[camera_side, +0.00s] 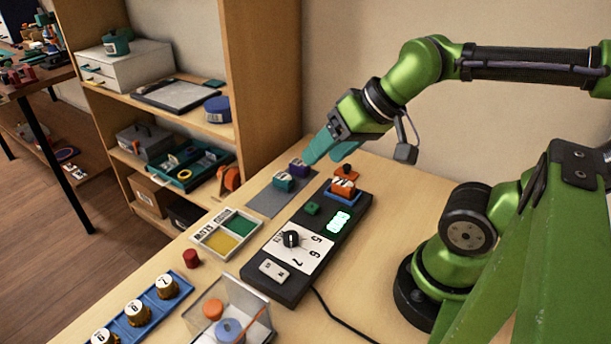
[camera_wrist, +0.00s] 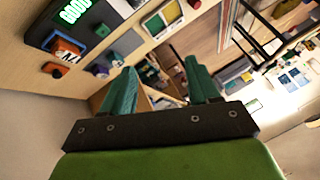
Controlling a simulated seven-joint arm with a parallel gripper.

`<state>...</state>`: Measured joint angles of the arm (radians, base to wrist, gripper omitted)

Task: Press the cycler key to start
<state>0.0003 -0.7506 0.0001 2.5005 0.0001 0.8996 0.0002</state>
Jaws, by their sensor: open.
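The cycler is a long black box (camera_side: 265,254) on the table in the side view. It bears a lit green display (camera_side: 338,222), a white dial plate (camera_side: 305,246) with a black knob (camera_side: 291,239), a small green square key (camera_side: 312,208) and a pale rocker piece (camera_side: 273,270). An orange servo (camera_side: 343,187) sits at its far end. The lit display (camera_wrist: 73,11) and orange servo (camera_wrist: 66,50) also show at upper left in the wrist view. My gripper (camera_side: 310,156) hangs above the table beyond the cycler. Its teal fingers stand apart and empty in the wrist view (camera_wrist: 159,74).
Teal (camera_side: 284,182) and purple (camera_side: 298,169) servos lie on a grey mat (camera_side: 268,203) close to my fingers. A two-colour tray (camera_side: 226,233), red knob (camera_side: 191,258), clear bin (camera_side: 240,300) and blue rack (camera_side: 135,325) stand nearer. A wooden shelf (camera_side: 262,75) rises behind left.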

